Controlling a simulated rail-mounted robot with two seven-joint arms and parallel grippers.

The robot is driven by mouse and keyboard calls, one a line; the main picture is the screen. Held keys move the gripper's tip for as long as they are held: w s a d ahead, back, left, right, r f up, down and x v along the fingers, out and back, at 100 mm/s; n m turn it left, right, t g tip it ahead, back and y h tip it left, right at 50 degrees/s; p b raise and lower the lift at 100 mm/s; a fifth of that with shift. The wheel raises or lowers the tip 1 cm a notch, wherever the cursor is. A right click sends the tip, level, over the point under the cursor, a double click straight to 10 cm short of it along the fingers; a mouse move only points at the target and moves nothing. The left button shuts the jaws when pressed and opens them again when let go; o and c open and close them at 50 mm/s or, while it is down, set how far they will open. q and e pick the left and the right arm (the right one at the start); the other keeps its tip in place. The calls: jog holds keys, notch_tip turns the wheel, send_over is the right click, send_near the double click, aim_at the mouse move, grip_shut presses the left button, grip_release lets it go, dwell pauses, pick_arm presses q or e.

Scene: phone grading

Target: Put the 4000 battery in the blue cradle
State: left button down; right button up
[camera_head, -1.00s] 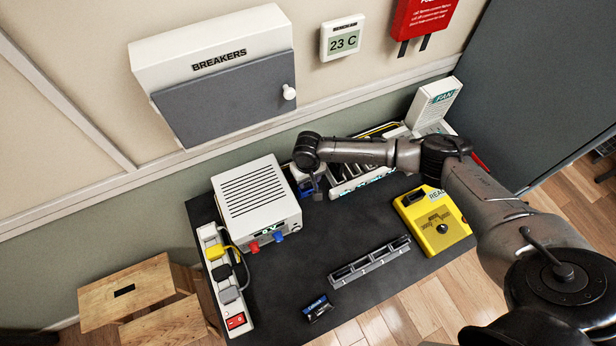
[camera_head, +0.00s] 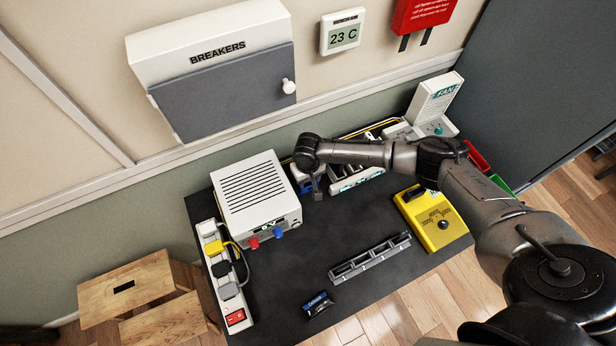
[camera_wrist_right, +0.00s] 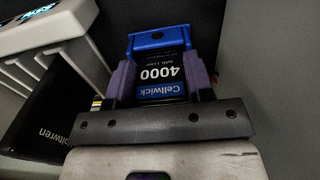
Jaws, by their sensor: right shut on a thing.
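The 4000 battery (camera_wrist_right: 161,75), black with a blue lower label reading Cellwick 4000, is between the fingers of my right gripper (camera_wrist_right: 163,82) in the right wrist view. The gripper is shut on it. The blue cradle (camera_wrist_right: 158,39) shows right at the battery's far end; I cannot tell whether the battery is fully seated in it. In the head view the cradle (camera_head: 304,183) stands just right of the white power supply, and my right gripper (camera_head: 317,192) points down at it. The battery is hidden there. My left gripper is not in view.
The white power supply (camera_head: 256,195) stands close left of the cradle, a white slotted rack (camera_head: 352,182) close right. A yellow tester (camera_head: 436,226), a grey slotted tray (camera_head: 368,258) and another blue-and-black battery (camera_head: 318,304) are on the dark mat (camera_head: 290,270). The mat's middle is clear.

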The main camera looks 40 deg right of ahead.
jog(key=shift+f, duration=0.2)
dwell(0.6)
jog(key=o, duration=1)
jog(key=shift+r, duration=0.1)
notch_tip(320, 180, up, 14)
jog(key=shift+f+p, duration=0.2)
jog(key=shift+p, duration=0.85)
jog(key=shift+r, duration=0.1)
